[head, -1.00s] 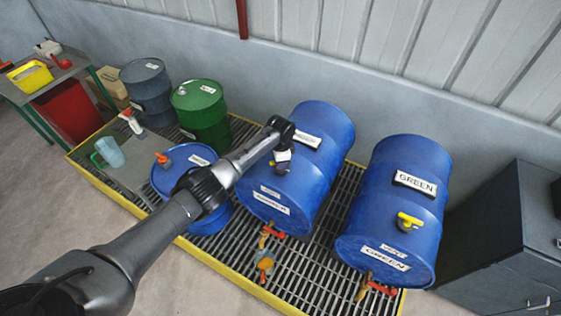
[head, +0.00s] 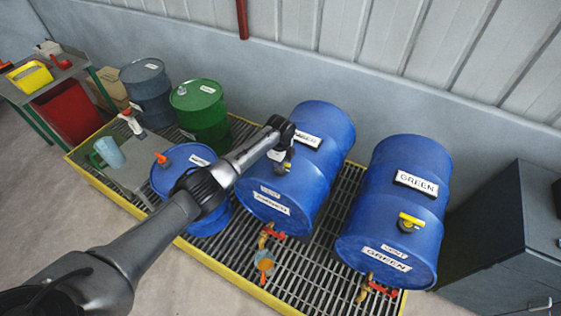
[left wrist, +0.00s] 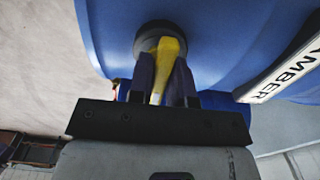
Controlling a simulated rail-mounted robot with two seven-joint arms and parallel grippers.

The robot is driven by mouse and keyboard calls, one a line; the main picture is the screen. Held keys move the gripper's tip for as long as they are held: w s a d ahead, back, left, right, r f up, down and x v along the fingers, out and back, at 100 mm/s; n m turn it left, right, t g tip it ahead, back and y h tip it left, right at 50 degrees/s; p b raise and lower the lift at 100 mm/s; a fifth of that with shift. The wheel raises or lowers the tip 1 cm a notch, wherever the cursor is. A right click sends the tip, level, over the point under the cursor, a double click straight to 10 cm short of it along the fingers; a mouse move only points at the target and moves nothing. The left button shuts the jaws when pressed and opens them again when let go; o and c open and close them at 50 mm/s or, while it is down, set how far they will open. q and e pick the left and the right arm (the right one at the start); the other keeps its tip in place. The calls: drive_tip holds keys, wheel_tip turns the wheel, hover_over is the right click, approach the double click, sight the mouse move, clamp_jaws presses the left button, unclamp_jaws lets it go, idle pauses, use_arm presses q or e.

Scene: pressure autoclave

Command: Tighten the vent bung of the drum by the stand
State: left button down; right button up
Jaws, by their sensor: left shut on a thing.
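A blue drum labelled AMBER (head: 318,150) lies tilted on its side on the grating, with a vent bung (left wrist: 168,55) on its upper side. The bung has a yellow bar handle and a dark round base. My left gripper (head: 284,166) reaches down to it from above. In the left wrist view its dark fingers (left wrist: 164,82) stand on either side of the yellow bar and are shut on it. The gripper hides most of the bung in the head view. My right gripper is not in view.
A second blue drum, labelled GREEN (head: 400,170), lies to the right with its own yellow bung (head: 410,222). An upright blue drum (head: 180,165) stands under my left arm. Green (head: 204,118) and grey (head: 148,95) drums stand behind. A dark cabinet (head: 500,235) is at right.

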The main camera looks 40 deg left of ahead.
use_arm(q)
drive_tip(key=shift+r, duration=0.1)
idle(0.5)
drive_tip(key=c, duration=1.1)
unclamp_jaws()
drive_tip(key=shift+o, duration=0.2)
wheel_tip(320, 180, up, 14)
